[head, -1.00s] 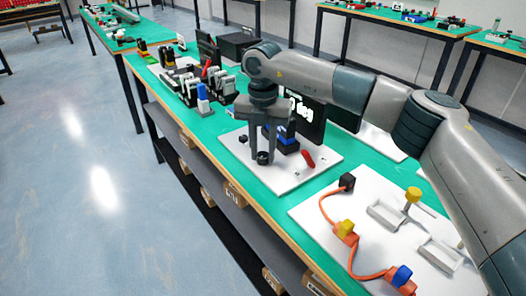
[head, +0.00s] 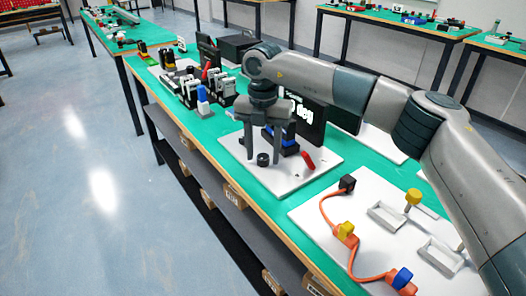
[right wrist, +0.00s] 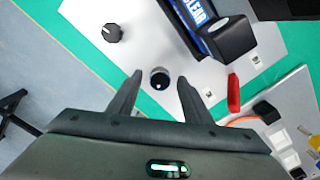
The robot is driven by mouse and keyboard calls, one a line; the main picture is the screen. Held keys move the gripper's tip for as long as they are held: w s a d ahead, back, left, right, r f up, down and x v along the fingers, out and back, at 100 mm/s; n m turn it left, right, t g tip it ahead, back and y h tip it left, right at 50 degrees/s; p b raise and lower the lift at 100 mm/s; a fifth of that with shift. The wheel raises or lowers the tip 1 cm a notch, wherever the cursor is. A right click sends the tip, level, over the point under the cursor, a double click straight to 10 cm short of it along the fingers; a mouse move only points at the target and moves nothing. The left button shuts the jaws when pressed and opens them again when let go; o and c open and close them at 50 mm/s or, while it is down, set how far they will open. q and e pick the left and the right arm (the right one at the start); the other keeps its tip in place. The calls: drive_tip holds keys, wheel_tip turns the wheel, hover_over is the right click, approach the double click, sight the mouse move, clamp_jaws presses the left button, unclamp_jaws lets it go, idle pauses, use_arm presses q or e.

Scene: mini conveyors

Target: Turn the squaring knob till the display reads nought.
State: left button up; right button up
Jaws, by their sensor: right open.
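A short round black knob (head: 263,159) stands on a white board (head: 290,182). My right gripper (head: 263,155) points down over it with fingers spread, one on each side. In the right wrist view the knob (right wrist: 160,79) sits between the open fingertips (right wrist: 160,77), with clear gaps. Another black knob, with a white pointer mark (right wrist: 112,33), lies beyond the left finger; in the head view it is hidden. The black display (head: 309,122) behind the gripper shows "deg"; my arm covers the number, so I cannot read it. My left gripper is not in view.
A blue-and-black device (head: 289,142) stands close behind the gripper, with a red handle (head: 308,160) beside it. A white board with an orange cable (head: 331,213) lies nearer. Black fixtures (head: 188,88) stand farther along the green bench.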

sight(263, 156)
wheel_tip(263, 156, up, 17)
idle(0.6)
drive_tip(key=shift+r, duration=0.1)
